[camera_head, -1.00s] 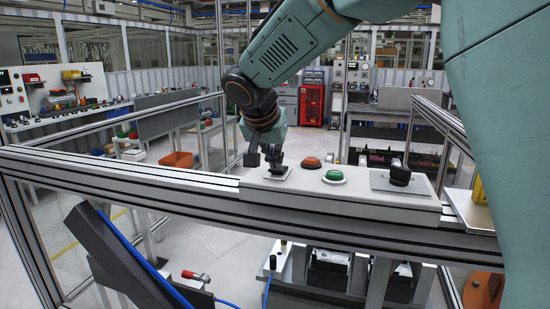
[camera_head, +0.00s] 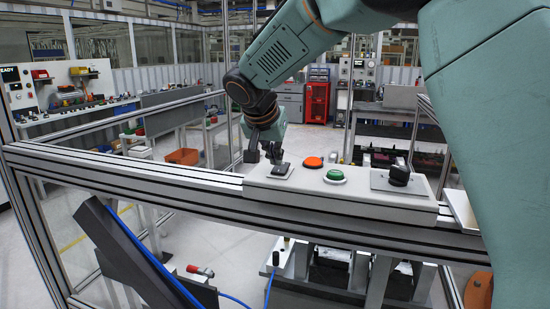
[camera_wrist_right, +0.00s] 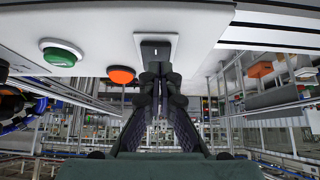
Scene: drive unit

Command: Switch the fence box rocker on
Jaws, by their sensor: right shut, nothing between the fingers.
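The fence box (camera_head: 355,207) is a long white box on top of the fence rail. Its black rocker (camera_head: 281,168) sits on a pale plate at the left end; in the right wrist view the rocker (camera_wrist_right: 155,50) shows a small white mark. My right gripper (camera_head: 263,154) is at the rocker, shut and empty. In the wrist view its fingertips (camera_wrist_right: 160,80) are together just below the rocker, overlapping its lower edge; I cannot tell whether they touch. Which way the rocker is tipped is unclear. My left gripper is out of view.
Beside the rocker are an orange dome (camera_head: 313,162), a green button (camera_head: 335,176) and a black knob (camera_head: 399,175) on a grey plate. The aluminium fence rail (camera_head: 150,186) runs across. A dark sloped panel (camera_head: 125,250) stands on the near side.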

